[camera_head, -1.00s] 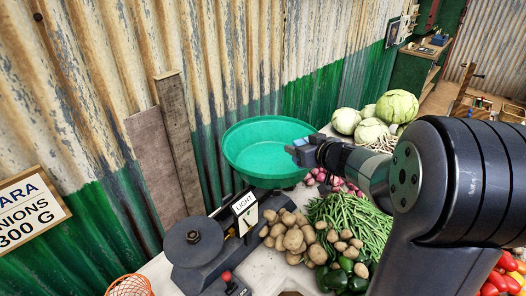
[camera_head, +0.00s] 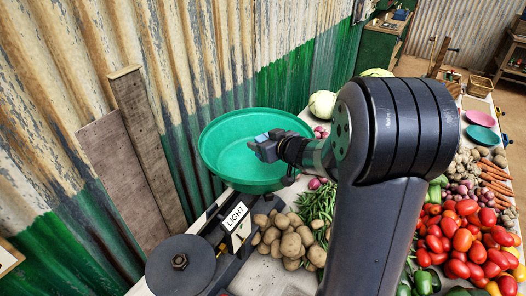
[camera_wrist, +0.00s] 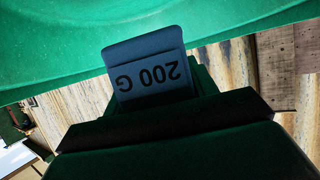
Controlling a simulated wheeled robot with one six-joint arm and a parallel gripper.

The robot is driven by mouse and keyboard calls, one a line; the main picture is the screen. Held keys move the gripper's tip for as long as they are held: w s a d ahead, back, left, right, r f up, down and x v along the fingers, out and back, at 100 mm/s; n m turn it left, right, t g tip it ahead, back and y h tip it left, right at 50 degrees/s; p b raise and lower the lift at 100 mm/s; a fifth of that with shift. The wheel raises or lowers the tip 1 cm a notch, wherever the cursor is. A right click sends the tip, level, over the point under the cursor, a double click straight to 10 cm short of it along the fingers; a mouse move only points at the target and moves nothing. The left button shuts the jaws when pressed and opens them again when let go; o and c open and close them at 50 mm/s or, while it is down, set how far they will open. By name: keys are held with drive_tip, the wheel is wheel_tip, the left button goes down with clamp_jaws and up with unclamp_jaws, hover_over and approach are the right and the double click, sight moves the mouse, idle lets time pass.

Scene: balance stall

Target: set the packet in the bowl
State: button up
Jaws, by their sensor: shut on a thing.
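The packet (camera_wrist: 145,70) is a dark blue-grey block marked "200 G", upside down in the wrist view. In the head view only a small blue part of the packet (camera_head: 262,138) shows at the end of my arm. My gripper (camera_head: 268,149) is shut on it. The green bowl (camera_head: 222,165) is wide and shallow and sits on the scale's far end. My gripper and the packet appear over the bowl's right half. The bowl (camera_wrist: 45,55) fills the top of the wrist view behind the packet. The exact gap between packet and bowl cannot be told.
The scale's dark round plate (camera_head: 180,262) and its "LIGHT" card (camera_head: 237,215) stand in front of the bowl. Potatoes (camera_head: 290,240) and green beans (camera_head: 318,205) lie right of it. The corrugated wall (camera_head: 225,50) rises close behind. Tomatoes (camera_head: 460,240) lie right of my arm.

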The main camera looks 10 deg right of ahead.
drive_tip(key=shift+f, duration=1.25)
drive_tip(key=shift+f, duration=0.1)
